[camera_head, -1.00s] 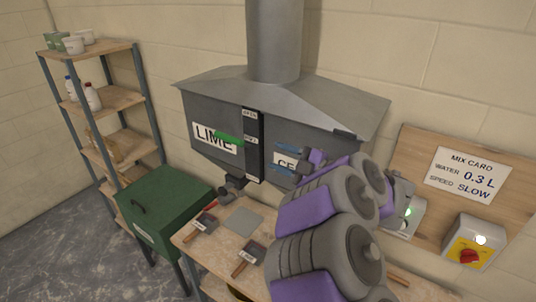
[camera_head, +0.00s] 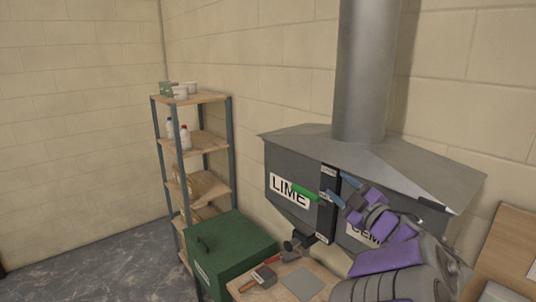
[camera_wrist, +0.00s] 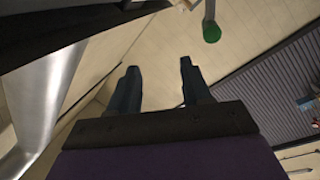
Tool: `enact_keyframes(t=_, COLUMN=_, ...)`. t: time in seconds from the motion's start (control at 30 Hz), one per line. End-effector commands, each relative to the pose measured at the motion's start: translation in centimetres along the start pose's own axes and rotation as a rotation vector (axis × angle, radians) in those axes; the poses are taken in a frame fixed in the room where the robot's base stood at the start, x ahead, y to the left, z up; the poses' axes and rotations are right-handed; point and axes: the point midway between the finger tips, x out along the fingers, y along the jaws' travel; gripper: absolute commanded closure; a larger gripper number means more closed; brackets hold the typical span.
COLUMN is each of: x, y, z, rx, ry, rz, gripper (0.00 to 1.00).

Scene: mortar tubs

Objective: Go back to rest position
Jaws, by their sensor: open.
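My gripper (camera_head: 342,190) is at the end of my purple and grey arm, in front of the grey hopper in the head view. Its blue fingers are apart and nothing shows between them. In the wrist view both fingertips (camera_wrist: 158,72) stand apart with empty space between. The hopper (camera_head: 293,170) has a LIME label on its left and a partly covered label on its right. A green-handled lever (camera_head: 305,193) sticks out at the front, just left of my fingers. Its green end also shows in the wrist view (camera_wrist: 211,32).
A wooden bench (camera_head: 318,272) with a grey plate (camera_head: 303,284) and a brush (camera_head: 262,277) stands below the hopper. A green lidded box (camera_head: 232,250) is left of it, and a shelf rack (camera_head: 207,143) is behind. Floor (camera_head: 110,262) at the left is clear.

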Motion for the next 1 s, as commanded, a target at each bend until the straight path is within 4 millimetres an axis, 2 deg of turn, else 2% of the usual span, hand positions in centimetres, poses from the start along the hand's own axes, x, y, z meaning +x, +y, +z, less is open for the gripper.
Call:
enact_keyframes(t=0.03, x=1.3, y=0.0, z=-0.7, rx=0.046, ry=-0.017, rz=0.050, gripper=0.52)
enact_keyframes(t=0.1, x=2.1, y=0.8, z=-0.7, rx=0.117, ry=-0.069, rz=0.123, gripper=0.52)
enact_keyframes(t=0.23, x=1.4, y=1.4, z=1.0, rx=0.239, ry=-0.211, rz=0.239, gripper=0.52)
enact_keyframes(t=0.37, x=-1.7, y=0.6, z=4.3, rx=0.337, ry=-0.401, rz=0.320, gripper=0.52)
enact_keyframes(t=0.47, x=-5.2, y=-1.1, z=7.1, rx=0.407, ry=-0.562, rz=0.358, gripper=0.52)
enact_keyframes(t=0.6, x=-10.6, y=-5.5, z=10.3, rx=0.512, ry=-0.795, rz=0.365, gripper=0.52)
enact_keyframes(t=0.67, x=-12.9, y=-7.8, z=11.1, rx=0.559, ry=-0.893, rz=0.356, gripper=0.52)
enact_keyframes(t=0.77, x=-16.8, y=-12.6, z=12.1, rx=0.642, ry=-1.054, rz=0.313, gripper=0.52)
enact_keyframes(t=0.9, x=-22.6, y=-20.1, z=12.2, rx=0.757, ry=-1.274, rz=0.208, gripper=0.52)
enact_keyframes(t=1.0, x=-26.7, y=-25.6, z=11.4, rx=0.829, ry=-1.422, rz=0.098, gripper=0.52)
